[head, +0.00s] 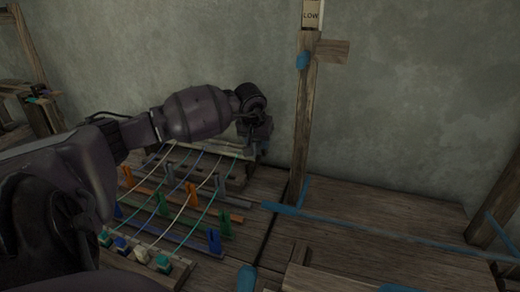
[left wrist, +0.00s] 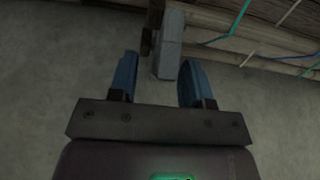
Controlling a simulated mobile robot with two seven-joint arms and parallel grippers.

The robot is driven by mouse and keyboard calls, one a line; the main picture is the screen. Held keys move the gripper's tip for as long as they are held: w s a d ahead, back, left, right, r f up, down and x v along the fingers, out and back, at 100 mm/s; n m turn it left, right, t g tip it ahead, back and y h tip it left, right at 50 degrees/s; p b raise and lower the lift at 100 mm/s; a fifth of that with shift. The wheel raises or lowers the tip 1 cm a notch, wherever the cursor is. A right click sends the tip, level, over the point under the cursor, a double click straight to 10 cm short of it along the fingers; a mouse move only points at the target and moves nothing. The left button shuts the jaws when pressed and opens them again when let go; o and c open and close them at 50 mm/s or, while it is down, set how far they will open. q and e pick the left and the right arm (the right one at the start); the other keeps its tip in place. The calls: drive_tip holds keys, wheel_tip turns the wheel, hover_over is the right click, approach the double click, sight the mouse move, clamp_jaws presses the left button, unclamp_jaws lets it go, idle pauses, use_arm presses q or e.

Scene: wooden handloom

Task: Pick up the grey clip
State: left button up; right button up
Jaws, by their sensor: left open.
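In the left wrist view a grey clip (left wrist: 169,48) hangs from a dark wooden part at the top and lies between the finger ends. My left gripper (left wrist: 158,62) is open, with one blue finger on each side of the clip and gaps showing. In the head view my left gripper (head: 258,138) is at the loom's far right end, by the wall; its fingers and the clip there are hard to make out. Other grey-blue clips (head: 222,185) stand on the near bars of the loom. My right gripper is not in view.
Coloured threads run across the loom's wooden bars (head: 234,202), with orange (head: 192,194), green (head: 226,226) and blue clips (head: 214,241) on them. A wooden post (head: 303,130) stands right of my gripper. The boards (head: 390,210) at right are largely clear.

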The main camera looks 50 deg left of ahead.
use_arm(q)
drive_tip(key=shift+w+a+f, duration=0.1)
drive_tip(key=shift+w+f, duration=0.1)
drive_tip(key=shift+f, duration=0.55)
clamp_jaws()
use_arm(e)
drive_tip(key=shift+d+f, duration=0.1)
